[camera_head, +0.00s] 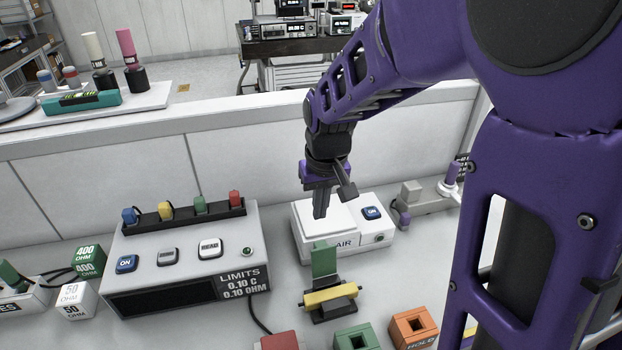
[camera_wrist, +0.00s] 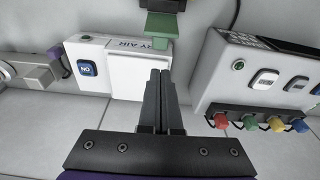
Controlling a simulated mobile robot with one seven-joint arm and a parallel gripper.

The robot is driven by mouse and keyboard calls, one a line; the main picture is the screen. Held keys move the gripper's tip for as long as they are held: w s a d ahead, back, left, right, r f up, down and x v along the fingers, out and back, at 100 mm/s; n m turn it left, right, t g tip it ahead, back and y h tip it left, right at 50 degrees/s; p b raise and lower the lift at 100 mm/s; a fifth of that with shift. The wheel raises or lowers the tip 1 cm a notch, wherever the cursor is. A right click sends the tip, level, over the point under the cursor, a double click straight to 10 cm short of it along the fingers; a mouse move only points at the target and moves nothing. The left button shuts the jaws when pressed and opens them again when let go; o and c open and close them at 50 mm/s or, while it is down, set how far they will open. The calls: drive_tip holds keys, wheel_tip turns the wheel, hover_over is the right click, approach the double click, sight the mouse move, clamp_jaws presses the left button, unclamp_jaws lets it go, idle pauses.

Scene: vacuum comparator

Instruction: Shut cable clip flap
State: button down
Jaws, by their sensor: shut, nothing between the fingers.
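The cable clip stands on the bench at the lower middle of the head view, with a dark base (camera_head: 330,311) and a yellow bar (camera_head: 331,295) lying across it. Its green flap (camera_head: 324,261) stands raised behind the yellow bar, so the clip is open. In the wrist view the green flap (camera_wrist: 161,27) shows beyond the fingertips, near the top. My gripper (camera_head: 320,212) points down above the white DRY AIR box, behind the flap and apart from it. The fingers are together and empty, as the wrist view (camera_wrist: 159,76) also shows.
The white DRY AIR box (camera_head: 375,243) stands just behind the clip. A grey meter (camera_head: 185,262) with several coloured plugs is to the left. A red block (camera_head: 279,341), a green socket block (camera_head: 357,338) and an orange one (camera_head: 412,328) stand near the front.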

sight(318, 233)
drive_tip(key=f, duration=0.3)
drive_tip(key=w+f, duration=0.1)
drive_tip(key=f, duration=0.2)
drive_tip(key=f+b, duration=0.1)
drive_tip(key=f, duration=0.2)
drive_tip(key=shift+w+a+f, duration=0.15)
drive_tip(key=shift+w+a, duration=0.05)
drive_tip(key=shift+w, duration=0.1)
drive_tip(key=shift+b, duration=0.35)
